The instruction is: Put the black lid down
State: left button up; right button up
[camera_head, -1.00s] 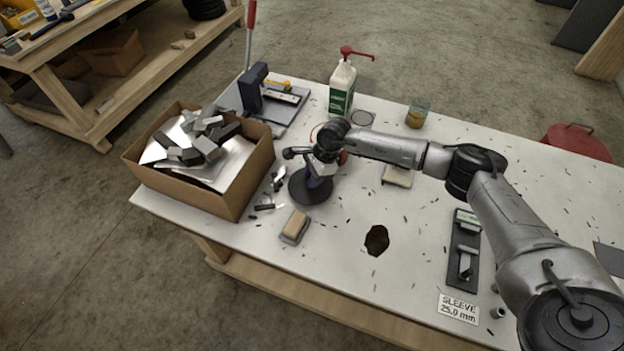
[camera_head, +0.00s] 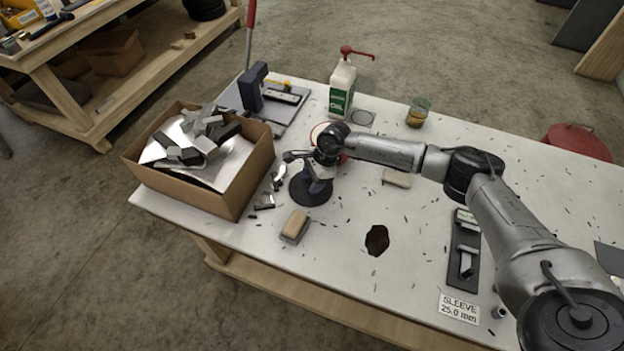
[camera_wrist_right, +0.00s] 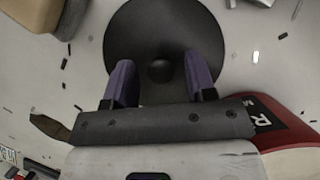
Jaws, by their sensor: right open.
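The black lid (camera_head: 306,194) is a round dark disc lying on the white bench top, to the right of the cardboard box. It also shows in the right wrist view (camera_wrist_right: 165,24), with a small round knob (camera_wrist_right: 160,70) in its middle. My right gripper (camera_head: 317,184) is over the lid. In the right wrist view my right gripper (camera_wrist_right: 160,78) has its two purple fingers apart, one on each side of the knob, with clear gaps. My left gripper is not in view.
The cardboard box (camera_head: 185,198) of metal offcuts stands left of the lid. A wood-topped block (camera_head: 296,225) lies in front. An oil bottle (camera_head: 342,88) and a glass jar (camera_head: 417,113) stand behind.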

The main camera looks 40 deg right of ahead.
jog(key=shift+r, duration=0.2)
jog(key=v, duration=1.2)
jog(key=shift+p, duration=0.4)
jog(key=shift+f, duration=0.1)
